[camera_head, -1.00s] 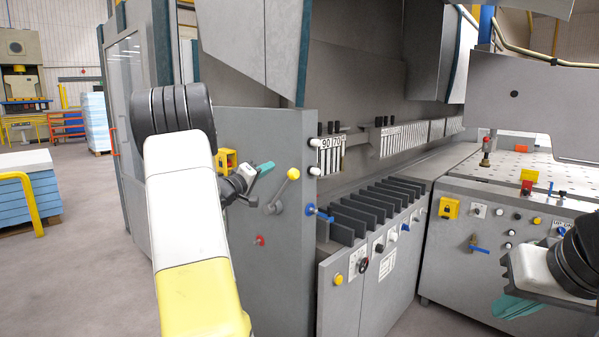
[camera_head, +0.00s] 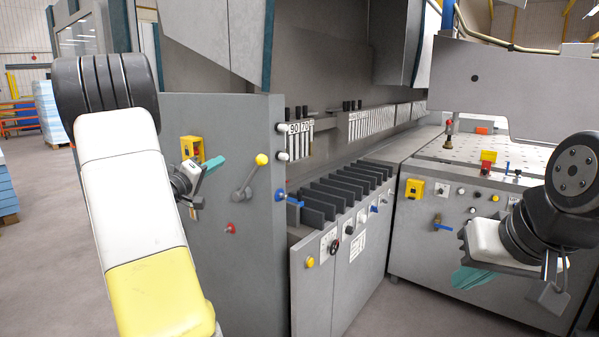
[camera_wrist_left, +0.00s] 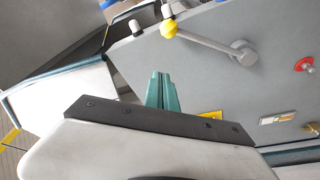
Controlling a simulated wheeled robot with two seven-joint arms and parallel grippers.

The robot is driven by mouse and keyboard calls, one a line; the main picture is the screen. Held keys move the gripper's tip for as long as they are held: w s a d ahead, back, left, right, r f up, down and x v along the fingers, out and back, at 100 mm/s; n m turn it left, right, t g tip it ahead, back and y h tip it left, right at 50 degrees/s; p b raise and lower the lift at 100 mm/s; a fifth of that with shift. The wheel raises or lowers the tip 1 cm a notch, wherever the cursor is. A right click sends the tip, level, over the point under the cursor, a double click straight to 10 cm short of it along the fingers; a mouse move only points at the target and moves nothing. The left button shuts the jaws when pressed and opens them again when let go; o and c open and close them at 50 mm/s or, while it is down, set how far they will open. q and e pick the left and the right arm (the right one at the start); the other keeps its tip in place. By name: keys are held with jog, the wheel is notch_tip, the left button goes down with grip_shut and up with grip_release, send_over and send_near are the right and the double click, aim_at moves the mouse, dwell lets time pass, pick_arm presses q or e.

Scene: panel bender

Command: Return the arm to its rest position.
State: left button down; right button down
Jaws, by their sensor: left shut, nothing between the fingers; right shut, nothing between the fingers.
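My left arm comes in at the left of the head view. Its gripper (camera_head: 212,166) has teal fingers that are shut and empty, in front of the grey side panel of the machine (camera_head: 225,262). The left wrist view shows the same teal fingers (camera_wrist_left: 162,92) together, with a lever with a yellow knob (camera_wrist_left: 205,40) beyond them. This lever stands to the right of the gripper in the head view (camera_head: 252,172), apart from it. My right gripper (camera_head: 472,278), with teal fingers, is shut at the lower right, in front of the machine's right cabinet.
A yellow box (camera_head: 191,149) is behind the left gripper. A red knob (camera_head: 230,228) and a blue-handled lever (camera_head: 288,198) are on or beside the panel. The right cabinet has a yellow switch (camera_head: 414,189) and a blue valve (camera_head: 443,227).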

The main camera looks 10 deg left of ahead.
pick_arm(q)
jog(key=s+d+m+g+h, duration=0.2)
jog(key=s+d+g, duration=0.2)
jog(key=d, duration=0.6)
jog(key=s+d+m+g+h, duration=0.2)
jog(key=s+d+g+h, duration=0.15)
jog(key=d, duration=0.65)
jog(key=s+d+m+g+h, duration=0.1)
jog(key=s+d+m+g, duration=0.3)
jog(key=d, duration=0.6)
jog(key=s+d+f+g+y, duration=0.2)
jog(key=s+d+f+g, duration=0.15)
jog(key=s, duration=0.65)
jog(key=s+a+f+m+t+y, duration=0.1)
jog(key=s+a+t+y, duration=0.1)
jog(key=s+y, duration=0.4)
jog(key=shift+s+a+f, duration=0.3)
jog(key=shift+s+a, duration=0.3)
jog(key=shift+s, duration=0.3)
